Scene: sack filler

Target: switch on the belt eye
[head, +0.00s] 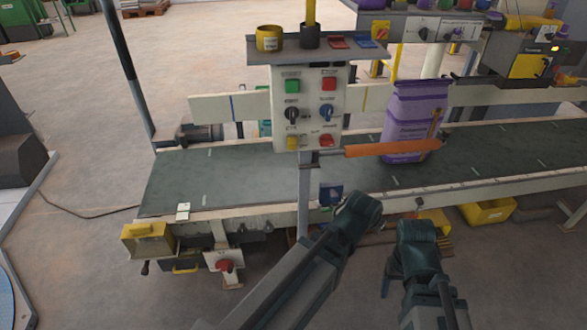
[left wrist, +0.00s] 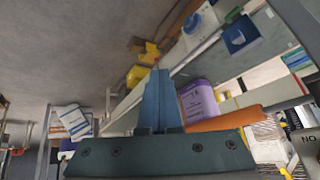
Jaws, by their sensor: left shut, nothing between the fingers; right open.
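A pale control panel (head: 312,108) stands over the belt. A small blue box (head: 331,193) sits at the belt's near edge; a blue box also shows in the left wrist view (left wrist: 240,36). My left gripper (left wrist: 158,98) is shut and empty. My right gripper (head: 387,284) is open, low in front of the belt.
A purple sack (head: 411,122) stands on the green belt (head: 245,176). An orange bar (head: 392,148) juts right from the panel post. A red stop button (head: 224,265) is at the front left. A yellow bin (head: 488,211) lies beneath the belt.

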